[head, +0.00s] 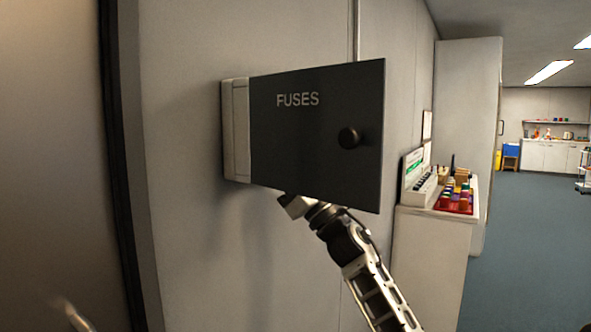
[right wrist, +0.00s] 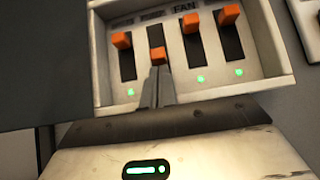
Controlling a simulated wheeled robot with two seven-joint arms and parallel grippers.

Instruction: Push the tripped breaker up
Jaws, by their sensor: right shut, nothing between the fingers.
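In the head view a dark door marked FUSES (head: 317,135) stands open from a pale wall box (head: 237,130) and hides its inside. My right arm reaches up behind the door, its gripper hidden there. In the right wrist view the fuse box (right wrist: 262,62) shows a row of several orange breaker levers. The second lever from the left (right wrist: 157,54) sits lower in its slot than its neighbours, such as the leftmost lever (right wrist: 122,40). My right gripper (right wrist: 155,78) is shut and empty, its tips just below that low lever; I cannot tell whether they touch.
Green lights show under the other levers; the spot below the low lever is hidden by my fingers. A counter (head: 439,214) with a red tray (head: 455,206) stands to the right along the wall. Open floor (head: 530,220) lies beyond. A faint blurred shape shows low at the left.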

